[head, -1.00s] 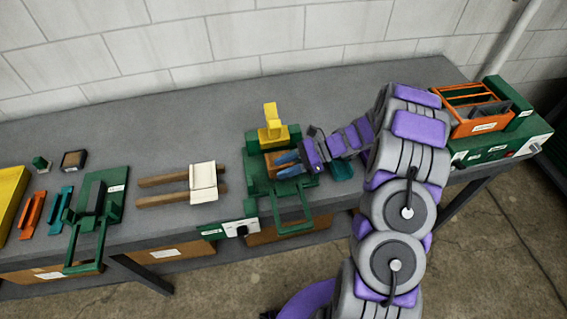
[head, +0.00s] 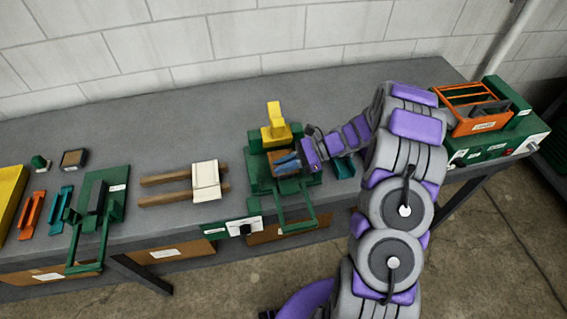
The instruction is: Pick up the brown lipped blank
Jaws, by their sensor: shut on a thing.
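The brown lipped blank (head: 280,154) sits in the green machine with the yellow upright part, partly hidden behind my fingers. My gripper (head: 286,162) reaches in from the right, with its blue fingers shut on the blank. The blank appears to be still within the green machine (head: 258,180); whether it is clear of the surface beneath it cannot be told.
The yellow part (head: 275,122) rises close behind my fingers, and a green frame handle (head: 298,212) juts off the bench front. A white block on wooden bars (head: 206,178) lies left. An orange crate (head: 478,124) stands far right. The back of the grey bench (head: 200,118) is clear.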

